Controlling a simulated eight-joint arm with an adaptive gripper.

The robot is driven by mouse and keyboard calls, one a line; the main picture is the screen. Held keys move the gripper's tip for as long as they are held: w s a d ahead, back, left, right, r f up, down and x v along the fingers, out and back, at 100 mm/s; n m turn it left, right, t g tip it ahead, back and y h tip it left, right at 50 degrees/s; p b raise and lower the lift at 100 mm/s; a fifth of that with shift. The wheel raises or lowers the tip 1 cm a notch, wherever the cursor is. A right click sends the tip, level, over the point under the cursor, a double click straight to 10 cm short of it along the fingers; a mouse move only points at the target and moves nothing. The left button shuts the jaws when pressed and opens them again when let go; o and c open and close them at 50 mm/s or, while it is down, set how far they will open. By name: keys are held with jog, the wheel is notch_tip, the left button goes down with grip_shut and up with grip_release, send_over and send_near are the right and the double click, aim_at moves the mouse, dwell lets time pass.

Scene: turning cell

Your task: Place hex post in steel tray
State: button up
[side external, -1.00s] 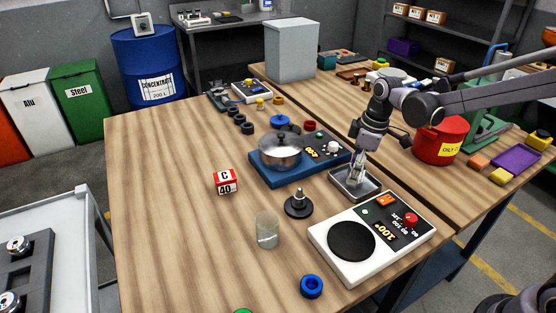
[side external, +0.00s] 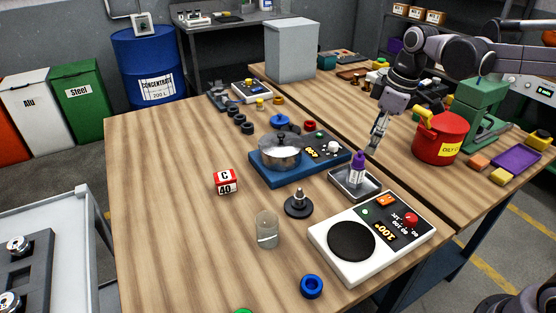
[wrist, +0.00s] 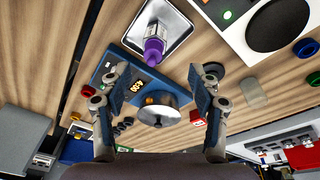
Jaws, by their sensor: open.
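The steel tray (side external: 372,194) lies on the wooden bench between the blue hotplate and the white hotplate. A post with a purple top and a pale grey body (side external: 358,170), which I take as the hex post, stands upright inside the tray. In the wrist view the same post (wrist: 155,48) shows with its purple end toward me, inside the tray (wrist: 185,28). My gripper (side external: 374,147) is behind and to the right of the post, apart from it. In the wrist view my gripper (wrist: 161,75) is open, with nothing between its fingers.
A steel pot (side external: 281,153) sits on the blue hotplate (side external: 268,177) left of the tray. The white hotplate (side external: 325,236) is in front. A red can (side external: 438,150) stands at right. A glass beaker (side external: 267,228) and a black stand (side external: 298,207) are nearby.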

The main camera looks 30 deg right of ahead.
jog(key=s+f+m+t, duration=0.2)
jog(key=s+m, duration=0.1)
jog(key=s, duration=0.4)
jog(key=s+a+f+m+t, duration=0.1)
jog(key=s+f+m+t, duration=0.1)
jog(key=s, duration=0.4)
jog(key=shift+s+a+f+m+t+h, duration=0.15)
jog(key=shift+s+m+t+h, duration=0.35)
jog(key=shift+m, duration=0.7)
